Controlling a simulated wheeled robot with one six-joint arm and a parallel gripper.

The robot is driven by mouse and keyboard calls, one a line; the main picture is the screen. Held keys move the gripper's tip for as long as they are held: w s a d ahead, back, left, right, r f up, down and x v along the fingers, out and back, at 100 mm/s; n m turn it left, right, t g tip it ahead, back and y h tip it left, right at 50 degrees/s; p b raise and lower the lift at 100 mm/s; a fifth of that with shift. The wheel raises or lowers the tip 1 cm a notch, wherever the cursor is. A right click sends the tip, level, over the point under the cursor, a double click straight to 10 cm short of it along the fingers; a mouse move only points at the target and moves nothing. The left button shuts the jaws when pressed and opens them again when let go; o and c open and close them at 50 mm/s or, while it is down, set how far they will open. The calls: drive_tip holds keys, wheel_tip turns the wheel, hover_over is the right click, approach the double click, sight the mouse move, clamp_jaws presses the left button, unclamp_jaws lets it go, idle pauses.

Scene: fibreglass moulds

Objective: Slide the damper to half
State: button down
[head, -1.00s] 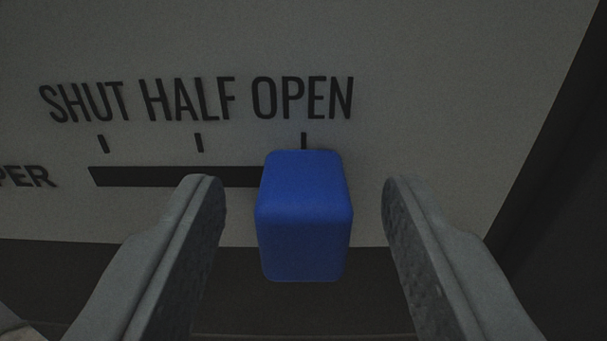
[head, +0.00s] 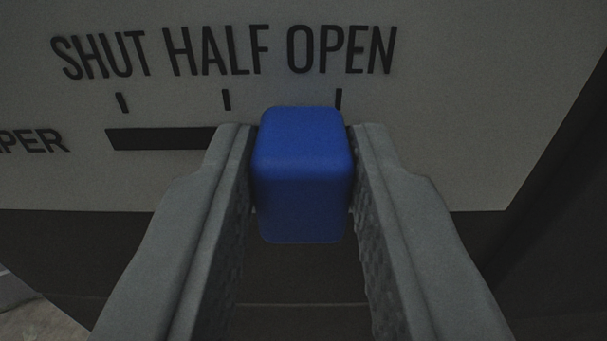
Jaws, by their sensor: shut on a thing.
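The damper knob (head: 303,175) is a blue rounded block standing out from a pale panel. It sits at the right part of a dark horizontal slot (head: 165,139), closest to the OPEN tick (head: 339,99) and right of the HALF tick (head: 227,99). The SHUT tick (head: 122,103) is at the slot's left end. My gripper (head: 303,165) is shut on the knob, one finger against its left side and one against its right. The fingers and knob hide the right part of the slot.
The pale panel (head: 460,130) carries the labels SHUT, HALF and OPEN above the slot, and lettering ending in PER (head: 35,141) at left. A dark band runs below the panel and a dark edge lies at right. The panel face shows no other knobs.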

drive_tip(key=a, duration=0.2)
drive_tip(key=shift+a, duration=0.35)
drive_tip(key=c, duration=1.2)
unclamp_jaws()
drive_tip(key=shift+o, duration=0.2)
